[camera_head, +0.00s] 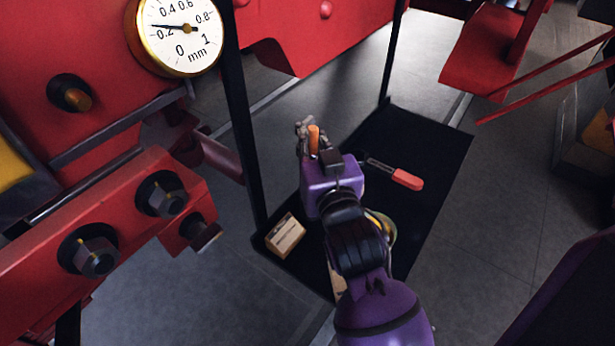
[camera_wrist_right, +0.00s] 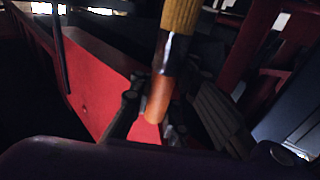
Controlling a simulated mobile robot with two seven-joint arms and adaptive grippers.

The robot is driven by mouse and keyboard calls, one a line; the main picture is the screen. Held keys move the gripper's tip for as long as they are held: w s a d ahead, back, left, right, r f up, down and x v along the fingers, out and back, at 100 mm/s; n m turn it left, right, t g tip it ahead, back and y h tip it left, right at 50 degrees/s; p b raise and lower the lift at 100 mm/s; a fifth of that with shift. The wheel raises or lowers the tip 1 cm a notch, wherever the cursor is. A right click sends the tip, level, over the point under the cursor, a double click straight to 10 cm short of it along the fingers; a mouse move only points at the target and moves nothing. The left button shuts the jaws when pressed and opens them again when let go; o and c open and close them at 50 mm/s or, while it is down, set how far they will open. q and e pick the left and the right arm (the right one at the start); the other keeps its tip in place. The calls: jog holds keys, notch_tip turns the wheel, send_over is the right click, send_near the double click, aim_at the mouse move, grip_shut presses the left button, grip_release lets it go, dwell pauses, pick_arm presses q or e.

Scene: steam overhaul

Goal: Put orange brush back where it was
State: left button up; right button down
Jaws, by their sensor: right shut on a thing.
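The orange brush (camera_head: 314,140) is upright between the fingers of my right gripper (camera_head: 308,130), above the far left part of a black shelf (camera_head: 426,133). In the right wrist view the orange handle (camera_wrist_right: 158,108) runs up to a metal band and yellowish bristles (camera_wrist_right: 181,15). My right gripper (camera_wrist_right: 150,112) is shut on the handle in that view. The purple wrist and arm hide part of the shelf in the head view. My left gripper is not in view.
The shelf holds a small cardboard box (camera_head: 286,236), a red-handled tool (camera_head: 407,179) and a round yellowish thing (camera_head: 384,227) partly behind my arm. Black posts (camera_head: 245,130) rise at its edges. Red machinery with bolts (camera_head: 95,250) and a dial gauge (camera_head: 180,29) stand left.

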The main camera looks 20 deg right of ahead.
aim_at(311, 153)
jog(key=f, duration=0.3)
jog(key=shift+s+f, duration=0.1)
jog(key=shift+s, duration=0.2)
jog(key=shift+f, duration=0.3)
notch_tip(311, 153, down, 3)
jog(key=shift+w+f, duration=0.15)
jog(key=shift+f, duration=0.05)
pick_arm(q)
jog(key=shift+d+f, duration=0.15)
pick_arm(e)
jog(key=shift+f, duration=0.1)
jog(key=shift+f, duration=0.2)
jog(key=c, duration=1.7)
grip_release()
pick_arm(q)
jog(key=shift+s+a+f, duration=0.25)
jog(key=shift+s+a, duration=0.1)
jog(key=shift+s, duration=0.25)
pick_arm(e)
jog(key=shift+r, duration=0.1)
